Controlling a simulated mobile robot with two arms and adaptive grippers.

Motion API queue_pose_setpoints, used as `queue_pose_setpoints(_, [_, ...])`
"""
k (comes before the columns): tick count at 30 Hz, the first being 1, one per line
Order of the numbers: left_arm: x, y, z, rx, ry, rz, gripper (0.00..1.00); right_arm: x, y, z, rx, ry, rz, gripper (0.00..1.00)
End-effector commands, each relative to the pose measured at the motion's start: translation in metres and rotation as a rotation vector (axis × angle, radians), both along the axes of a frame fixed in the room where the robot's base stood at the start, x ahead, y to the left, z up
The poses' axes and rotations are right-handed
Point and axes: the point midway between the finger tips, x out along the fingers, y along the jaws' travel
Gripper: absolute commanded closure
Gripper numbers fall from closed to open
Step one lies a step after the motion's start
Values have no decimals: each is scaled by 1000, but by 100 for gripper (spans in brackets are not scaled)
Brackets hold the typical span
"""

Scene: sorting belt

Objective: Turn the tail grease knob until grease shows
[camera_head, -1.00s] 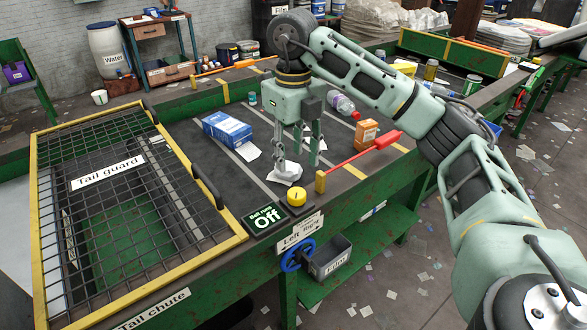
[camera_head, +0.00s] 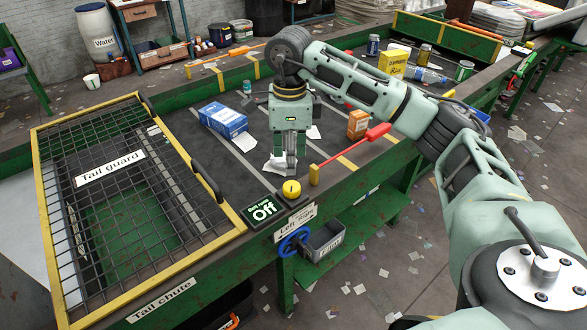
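A blue handwheel (camera_head: 294,242) sits on the belt frame's near side, below a "Left / Right" label (camera_head: 294,222). No knob marked as grease shows, and I cannot tell whether this wheel is it. No grease is visible. My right gripper (camera_head: 291,172) points down over the dark belt (camera_head: 245,160), beyond the yellow button (camera_head: 291,189). Its fingers are together. White paper (camera_head: 275,164) lies at the fingertips; I cannot tell whether they touch it. My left gripper is out of view.
The mesh tail guard (camera_head: 110,165) lies over the tail end at left. A blue box (camera_head: 223,119) and an orange box (camera_head: 358,124) stand on the belt.

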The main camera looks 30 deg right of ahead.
Motion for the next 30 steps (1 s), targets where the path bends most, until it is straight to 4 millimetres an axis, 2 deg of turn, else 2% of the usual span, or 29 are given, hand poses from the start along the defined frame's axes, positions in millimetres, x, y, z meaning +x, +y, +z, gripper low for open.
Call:
queue_pose_setpoints(1, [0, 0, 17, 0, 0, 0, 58, -2, -1, 4, 1, 4, 109, 59])
queue_pose_setpoints(3, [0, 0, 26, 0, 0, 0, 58, -4, -2, 0, 1, 3, 265, 59])
queue_pose_setpoints(6, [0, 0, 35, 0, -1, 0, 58, -6, -3, -5, -1, 0, 444, 59])
queue_pose_setpoints(10, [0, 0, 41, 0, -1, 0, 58, -7, -4, -10, -2, -4, 584, 59])
queue_pose_setpoints(16, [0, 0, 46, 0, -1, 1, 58, -8, -5, -24, -2, -2, 635, 59])
queue_pose_setpoints(24, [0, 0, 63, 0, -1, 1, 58, -9, -5, -66, -2, 1, 633, 59])
queue_pose_setpoints(30, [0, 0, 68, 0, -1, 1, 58, -8, -4, -87, -2, -2, 632, 59])
